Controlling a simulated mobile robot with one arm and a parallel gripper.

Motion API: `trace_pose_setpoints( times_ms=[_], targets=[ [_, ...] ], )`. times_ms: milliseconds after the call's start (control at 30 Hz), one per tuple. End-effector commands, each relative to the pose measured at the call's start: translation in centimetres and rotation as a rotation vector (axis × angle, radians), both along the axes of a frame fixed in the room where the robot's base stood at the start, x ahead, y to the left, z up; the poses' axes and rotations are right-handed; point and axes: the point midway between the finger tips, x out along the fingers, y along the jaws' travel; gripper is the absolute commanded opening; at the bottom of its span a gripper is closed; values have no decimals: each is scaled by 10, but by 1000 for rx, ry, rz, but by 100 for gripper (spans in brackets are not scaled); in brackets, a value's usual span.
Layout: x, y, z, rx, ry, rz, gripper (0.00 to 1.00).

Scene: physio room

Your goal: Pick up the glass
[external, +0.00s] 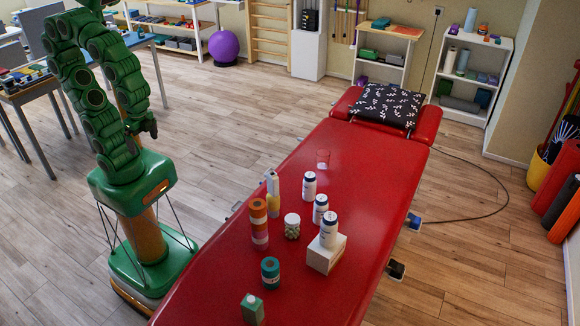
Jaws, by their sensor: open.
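A small clear glass (322,161) appears to stand on the red treatment table (350,140), behind the bottles; it is faint, and the red surface shows through it. My gripper (148,128) hangs at the end of the green arm, left of the table and over the floor. It is open, well apart from the glass, with nothing visible in it. The fingers are small and dark in this view.
White bottles (309,186) stand nearer than the glass, one on a white block (326,255). An orange striped roll stack (259,223), a spray bottle (273,190), a jar (292,226), a teal roll (270,272) and a green carton (252,309) stand nearby. A patterned pillow (387,104) lies at the far end.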

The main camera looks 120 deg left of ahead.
Motion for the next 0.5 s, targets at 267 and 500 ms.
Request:
trace_pose_setpoints(
  times_ms=[267, 500],
  targets=[
    [74, 32, 1, 44, -66, 113, 100],
    [137, 68, -4, 82, -126, 209, 100]
  ],
)
